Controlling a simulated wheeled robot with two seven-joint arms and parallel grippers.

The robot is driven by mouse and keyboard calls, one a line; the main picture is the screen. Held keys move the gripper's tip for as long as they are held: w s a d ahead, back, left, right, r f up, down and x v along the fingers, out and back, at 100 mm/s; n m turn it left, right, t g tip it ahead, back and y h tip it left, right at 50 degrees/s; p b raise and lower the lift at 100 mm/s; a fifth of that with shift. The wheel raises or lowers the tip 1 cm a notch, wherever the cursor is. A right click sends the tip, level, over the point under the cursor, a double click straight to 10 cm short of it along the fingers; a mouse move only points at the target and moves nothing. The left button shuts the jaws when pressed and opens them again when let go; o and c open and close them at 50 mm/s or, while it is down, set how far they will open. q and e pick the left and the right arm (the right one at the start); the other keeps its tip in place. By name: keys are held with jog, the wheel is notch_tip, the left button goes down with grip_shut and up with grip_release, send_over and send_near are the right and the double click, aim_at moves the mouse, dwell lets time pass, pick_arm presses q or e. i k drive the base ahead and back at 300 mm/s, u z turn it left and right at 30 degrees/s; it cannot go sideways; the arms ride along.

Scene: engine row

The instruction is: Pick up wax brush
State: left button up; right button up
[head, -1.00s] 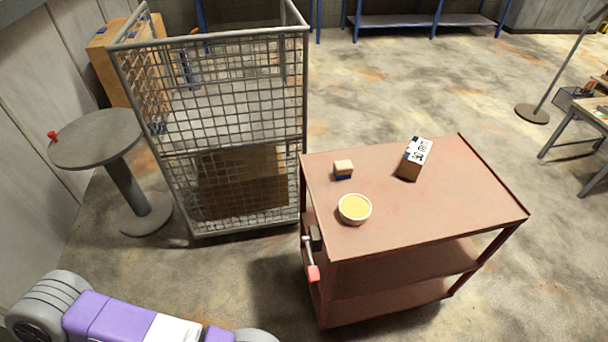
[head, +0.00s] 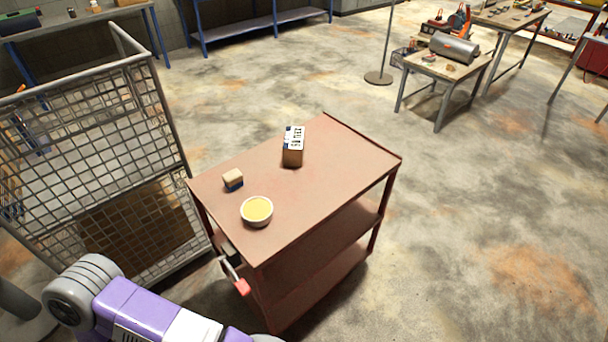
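A small block with a pale wooden top and a dark blue underside (head: 233,180) sits on the top shelf of a red-brown cart (head: 325,190), near its left edge. It looks like the wax brush. A white bowl with yellow contents (head: 257,211), perhaps wax, stands just in front and to the right of it, apart from it. A purple and grey link of my arm shows at the bottom left, short of the cart. Neither gripper is in view.
A brown box with a printed label (head: 293,147) stands farther back on the cart. A red-tipped lever (head: 238,279) sticks out from the cart's near left side. A wire mesh cage (head: 95,165) stands close on the left.

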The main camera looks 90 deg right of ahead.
aim_at(233, 180)
jog(key=z, duration=2)
